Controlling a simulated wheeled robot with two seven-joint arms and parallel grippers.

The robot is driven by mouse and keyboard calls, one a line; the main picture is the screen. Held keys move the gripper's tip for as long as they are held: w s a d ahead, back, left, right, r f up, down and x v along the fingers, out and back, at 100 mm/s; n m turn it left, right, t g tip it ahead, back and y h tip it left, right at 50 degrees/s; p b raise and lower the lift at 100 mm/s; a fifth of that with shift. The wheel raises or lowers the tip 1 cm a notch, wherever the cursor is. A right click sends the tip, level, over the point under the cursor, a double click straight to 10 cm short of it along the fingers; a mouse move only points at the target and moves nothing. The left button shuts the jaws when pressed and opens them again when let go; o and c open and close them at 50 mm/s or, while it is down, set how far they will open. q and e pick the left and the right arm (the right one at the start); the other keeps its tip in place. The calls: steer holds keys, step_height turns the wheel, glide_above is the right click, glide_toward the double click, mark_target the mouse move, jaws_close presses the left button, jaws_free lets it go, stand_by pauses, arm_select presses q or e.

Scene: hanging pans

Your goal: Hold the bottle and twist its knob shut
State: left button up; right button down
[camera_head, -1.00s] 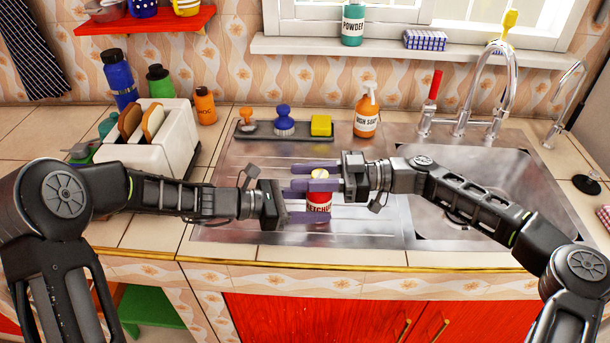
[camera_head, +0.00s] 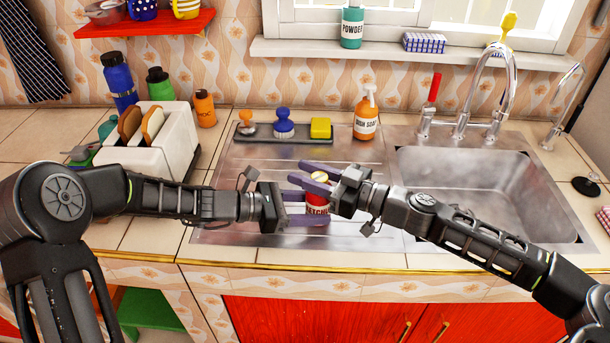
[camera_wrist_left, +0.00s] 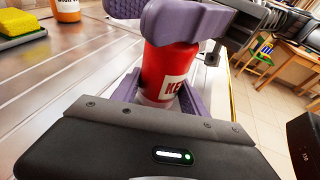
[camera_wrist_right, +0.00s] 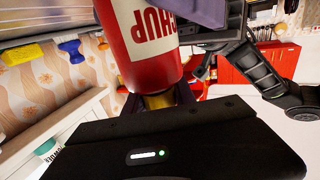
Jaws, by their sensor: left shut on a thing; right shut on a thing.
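The red ketchup bottle (camera_head: 318,208) stands upright on the metal drainboard, with a white label and a yellowish knob (camera_head: 319,177) on top. My left gripper (camera_head: 307,207) comes from the left, with its purple fingers shut around the bottle's lower body. The left wrist view shows the bottle (camera_wrist_left: 168,72) between those fingers. My right gripper (camera_head: 317,178) is above it, shut on the knob and angled in from the right. In the right wrist view the bottle (camera_wrist_right: 150,45) appears upside down with its knob (camera_wrist_right: 158,101) between the fingers, partly hidden.
A tray (camera_head: 265,138) with brushes and a yellow sponge (camera_head: 320,128) lies behind the bottle. An orange soap bottle (camera_head: 365,120) stands beside it. The sink (camera_head: 480,190) and faucet are at the right. A white toaster (camera_head: 150,152) stands at the left.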

mark_target(319, 172)
steer(key=m+t+h, duration=0.4)
steer(key=w+m+t+h, duration=0.1)
steer(key=t+h, duration=0.1)
steer(key=shift+d+f+m+t, duration=0.2)
steer(key=shift+d+m+t, duration=0.1)
steer(key=shift+m+t, duration=0.1)
steer(key=m+h, duration=0.1)
steer(key=m+t+h, duration=0.2)
steer(key=h, duration=0.1)
steer(key=shift+w+d, duration=0.15)
steer(key=shift+d, duration=0.1)
steer(key=shift+w+d+r+m+t+h, duration=0.15)
steer(key=shift+d+m+t+h, duration=0.2)
steer(key=shift+m+h, duration=0.35)
steer(key=shift+w+d+r+m+t+h, duration=0.15)
steer(key=shift+m+t+h, duration=0.3)
steer(key=shift+h, duration=0.45)
steer(key=shift+d, duration=0.15)
steer(key=c, duration=1)
jaws_free()
steer(key=shift+f, duration=0.1)
steer(key=shift+s, duration=0.15)
